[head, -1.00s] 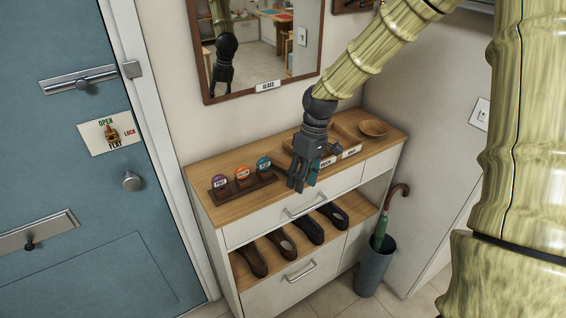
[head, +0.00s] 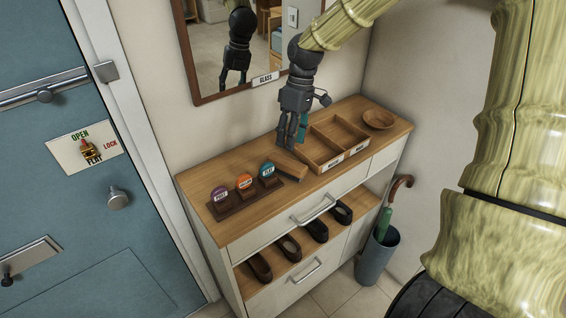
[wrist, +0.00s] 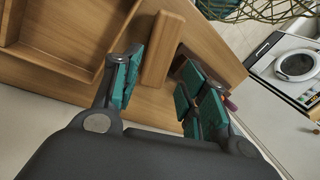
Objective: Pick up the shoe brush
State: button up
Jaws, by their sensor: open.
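The shoe brush looks to be the brown wooden block (head: 291,168) lying on the cabinet top, between the row of coloured discs and the divided tray. In the wrist view the block (wrist: 162,50) lies between and beyond my open fingers, its bristles not visible. My gripper (head: 292,143) is open and empty, pointing down just above and behind the block in the head view. In the wrist view the teal pads of my gripper (wrist: 160,95) stand apart on either side of the block's near end, and I see no contact.
The divided wooden tray (head: 310,157) is close on the right, with a bowl (head: 378,119) beyond. The disc stand (head: 245,204) is close on the left. A mirror (head: 205,98) hangs on the wall behind. Shoes (head: 289,246) are on the shelf below.

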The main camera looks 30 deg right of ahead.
aim_at(286, 160)
jog(key=x, duration=0.2)
jog(key=shift+s+d+f, duration=0.15)
jog(key=shift+s+f, duration=0.05)
jog(key=shift+f, duration=0.2)
jog(key=shift+s+a+f+p, duration=0.1)
jog(key=shift+a+f+p, duration=0.25)
jog(key=shift+f+p, duration=0.3)
jog(key=p+x, duration=0.1)
jog(key=x, duration=0.1)
jog(key=shift+w+a+f, duration=0.15)
jog(key=shift+w+f, duration=0.1)
jog(key=shift+x, duration=0.8)
jog(key=c, duration=0.8)
jog(key=shift+r, duration=0.1)
jog(key=shift+r+b, duration=1.15)
jog(key=shift+r, duration=3.8)
